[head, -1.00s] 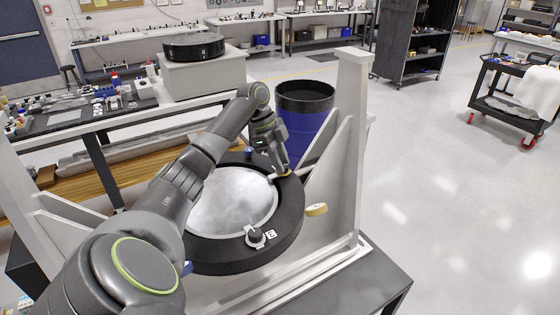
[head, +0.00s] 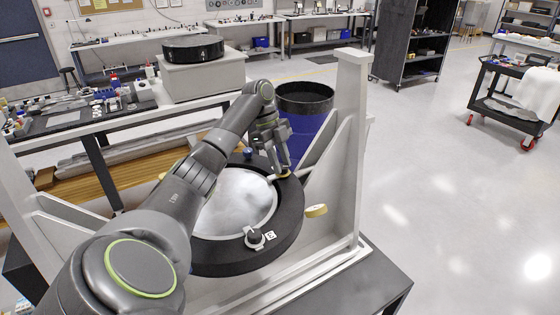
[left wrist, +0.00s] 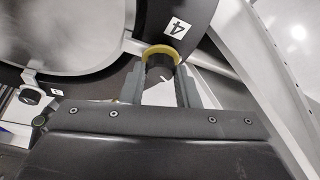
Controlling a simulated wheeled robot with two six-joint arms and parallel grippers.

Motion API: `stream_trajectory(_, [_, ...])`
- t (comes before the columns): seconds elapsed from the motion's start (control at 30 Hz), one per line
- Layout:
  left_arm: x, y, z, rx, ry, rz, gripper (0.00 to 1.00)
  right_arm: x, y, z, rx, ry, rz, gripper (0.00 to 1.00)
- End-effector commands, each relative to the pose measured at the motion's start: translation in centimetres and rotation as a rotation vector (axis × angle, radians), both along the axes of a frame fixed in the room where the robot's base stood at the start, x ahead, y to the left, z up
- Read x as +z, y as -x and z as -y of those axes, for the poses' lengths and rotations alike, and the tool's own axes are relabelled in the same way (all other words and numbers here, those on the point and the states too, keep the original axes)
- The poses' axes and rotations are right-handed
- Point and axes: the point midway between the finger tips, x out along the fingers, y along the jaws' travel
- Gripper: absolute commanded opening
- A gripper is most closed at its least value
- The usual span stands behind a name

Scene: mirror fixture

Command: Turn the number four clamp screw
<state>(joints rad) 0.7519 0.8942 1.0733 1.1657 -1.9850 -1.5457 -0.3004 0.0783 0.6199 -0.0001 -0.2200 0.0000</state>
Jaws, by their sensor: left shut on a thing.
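The number four clamp screw (left wrist: 160,52) shows in the left wrist view as a dark knob with a yellow rim, beside a white label marked 4 (left wrist: 176,27). My left gripper (left wrist: 160,84) is shut on it, one finger on each side. In the head view the left gripper (head: 281,170) reaches down to the far right part of the black ring (head: 285,225), and a bit of the yellow rim shows at its fingertips. The ring surrounds the round mirror (head: 235,200). My right gripper is not in view.
A black clamp knob (head: 255,237) with a white label sits on the ring's near side, and a blue knob (head: 248,154) at its far side. A yellow knob (head: 316,210) sticks out at the right, near the grey frame upright (head: 350,150). A blue drum (head: 305,125) stands behind.

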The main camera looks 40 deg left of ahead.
Motion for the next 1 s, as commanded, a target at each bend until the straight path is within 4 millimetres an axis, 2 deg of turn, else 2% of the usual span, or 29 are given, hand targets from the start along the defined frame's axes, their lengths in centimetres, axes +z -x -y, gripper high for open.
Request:
stream_trajectory(0.07, [-0.4,0.1,0.1,-0.001,0.005,-0.008,0.06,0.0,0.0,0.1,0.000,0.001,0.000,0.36])
stream_trajectory(0.1, [-0.4,0.1,0.2,-0.001,0.005,-0.008,0.30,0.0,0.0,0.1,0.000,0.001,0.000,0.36])
stream_trajectory(0.27, [-0.3,0.1,0.1,0.000,0.003,-0.006,0.50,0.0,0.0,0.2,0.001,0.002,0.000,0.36])
stream_trajectory(0.57, [-0.1,0.0,0.0,0.001,0.001,-0.003,0.50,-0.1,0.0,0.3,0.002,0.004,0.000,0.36])
stream_trajectory(0.7, [0.9,0.0,-0.4,0.000,0.001,-0.003,0.50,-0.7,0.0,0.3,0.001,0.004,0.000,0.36])
stream_trajectory(1.0, [0.8,0.3,-5.0,0.005,0.003,-0.006,0.50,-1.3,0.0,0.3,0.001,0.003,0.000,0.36])
